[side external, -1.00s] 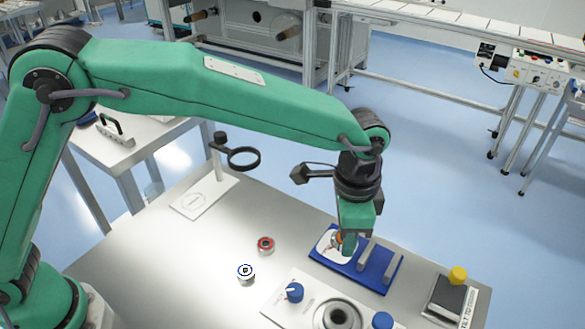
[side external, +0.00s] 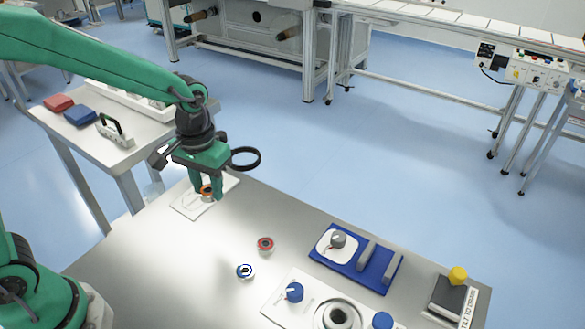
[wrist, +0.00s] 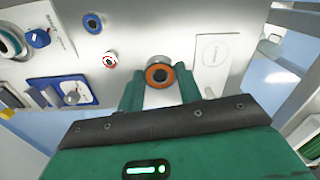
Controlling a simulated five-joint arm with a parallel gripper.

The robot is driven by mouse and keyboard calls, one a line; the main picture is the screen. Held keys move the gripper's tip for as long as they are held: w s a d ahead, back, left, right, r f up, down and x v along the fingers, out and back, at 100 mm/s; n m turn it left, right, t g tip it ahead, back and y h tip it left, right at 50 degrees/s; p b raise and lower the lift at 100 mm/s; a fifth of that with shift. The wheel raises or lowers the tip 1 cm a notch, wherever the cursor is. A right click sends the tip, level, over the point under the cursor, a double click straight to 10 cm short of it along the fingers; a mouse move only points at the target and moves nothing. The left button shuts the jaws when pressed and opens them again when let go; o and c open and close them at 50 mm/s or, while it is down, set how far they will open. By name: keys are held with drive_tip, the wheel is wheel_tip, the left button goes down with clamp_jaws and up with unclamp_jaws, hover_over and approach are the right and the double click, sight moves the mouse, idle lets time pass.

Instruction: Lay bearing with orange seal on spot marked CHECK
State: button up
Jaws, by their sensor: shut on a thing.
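My gripper (side external: 205,193) is shut on the bearing with the orange seal (side external: 207,189), pointing down at the white plate (side external: 183,206) at the table's far left corner. In the wrist view the bearing (wrist: 158,75) sits between the two green fingers of my gripper (wrist: 160,85), its orange ring and dark bore showing. The white plate also shows in the wrist view (wrist: 213,65), just right of the bearing, with a printed outline and small lettering I cannot read. I cannot tell whether the bearing touches the plate. My gripper hides part of the plate in the side view.
Bearings with a red seal (side external: 265,245) and a blue seal (side external: 245,271) lie on the table. A blue tray (side external: 345,266) and a control panel with blue knobs (side external: 284,315) are to the right.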

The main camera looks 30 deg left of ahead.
drive_tip(key=shift+s+a+f+n, duration=0.1)
drive_tip(key=shift+s+a+n, duration=0.35)
drive_tip(key=shift+a, duration=0.3)
hover_over(194, 201)
wheel_tip(194, 201, down, 7)
drive_tip(key=shift+f, duration=2)
drive_tip(key=shift+s+f, duration=0.1)
drive_tip(key=shift+f, duration=0.05)
drive_tip(key=o, duration=1)
drive_tip(key=shift+r, duration=0.2)
